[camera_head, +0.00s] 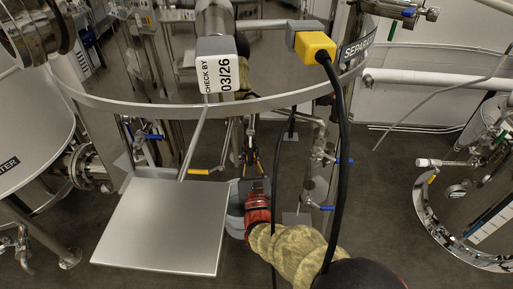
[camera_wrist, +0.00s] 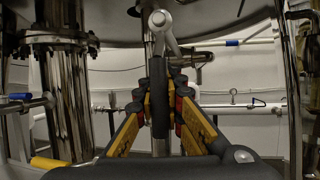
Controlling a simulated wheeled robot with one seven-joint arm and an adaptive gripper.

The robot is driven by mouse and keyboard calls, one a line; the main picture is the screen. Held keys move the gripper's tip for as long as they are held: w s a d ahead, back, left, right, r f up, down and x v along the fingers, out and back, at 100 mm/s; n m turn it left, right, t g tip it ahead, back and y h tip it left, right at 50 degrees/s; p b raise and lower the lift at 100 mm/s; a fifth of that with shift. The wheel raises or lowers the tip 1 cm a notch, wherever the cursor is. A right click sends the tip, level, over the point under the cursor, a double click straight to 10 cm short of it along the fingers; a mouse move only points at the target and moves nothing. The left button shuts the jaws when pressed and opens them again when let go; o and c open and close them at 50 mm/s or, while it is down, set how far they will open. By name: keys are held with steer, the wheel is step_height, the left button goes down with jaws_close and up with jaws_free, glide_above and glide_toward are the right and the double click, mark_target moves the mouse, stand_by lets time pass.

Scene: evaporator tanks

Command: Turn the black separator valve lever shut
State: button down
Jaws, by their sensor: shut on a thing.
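In the wrist view the black lever (camera_wrist: 160,105) stands upright in the middle of the picture, below a silver valve hub (camera_wrist: 161,20). My gripper (camera_wrist: 161,100), with yellow and black fingers, is shut on the lever from both sides. In the head view my gripper (camera_head: 255,160) reaches in under the rim of the large separator tank (camera_head: 280,98). The lever itself cannot be made out there; the gripper and the tank's underside pipes crowd that spot.
A flat metal plate (camera_head: 165,225) lies left of my arm. Blue-handled valves (camera_head: 329,208) and a yellow-handled one (camera_head: 198,171) are close by. A black cable (camera_head: 344,150) hangs from a yellow box (camera_head: 315,46) across my arm. A steel leg (camera_wrist: 291,100) stands right in the wrist view.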

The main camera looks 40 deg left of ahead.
steer(key=shift+f, duration=0.1)
stand_by(0.3)
steer(key=c, duration=1.8)
jaws_free()
steer(key=shift+a, duration=0.1)
steer(key=shift+c, duration=0.2)
steer(key=shift+s, duration=0.1)
steer(key=v, duration=1.2)
